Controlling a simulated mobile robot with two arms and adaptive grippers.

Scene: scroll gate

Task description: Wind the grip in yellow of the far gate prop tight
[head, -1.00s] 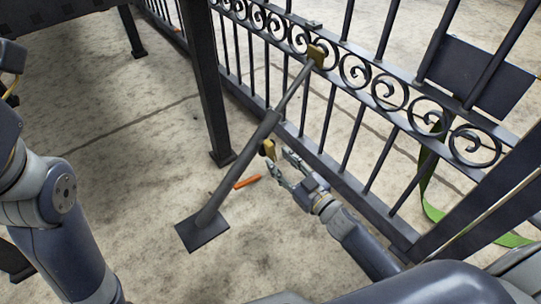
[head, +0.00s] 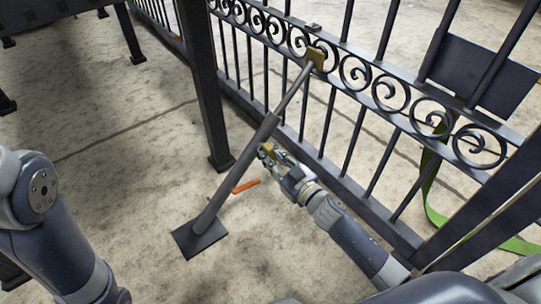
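The gate prop (head: 228,183) is a dark grey telescoping strut. It leans from a square foot plate (head: 197,239) on the floor up to a yellow pad (head: 316,57) against the gate (head: 345,95). Its yellow grip (head: 266,151) sticks out at the right side of the tube, about halfway up. My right gripper (head: 272,155) is at the yellow grip, with its fingers around or beside it. The fingers partly cover the grip, and I cannot tell whether they are closed on it. My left gripper is out of view; only my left arm shows at the left edge.
An orange bar-like object (head: 246,186) lies on the floor behind the prop. A dark post (head: 205,90) stands left of the prop. A green strap (head: 432,190) hangs from the gate at the right. The floor left of the prop is clear.

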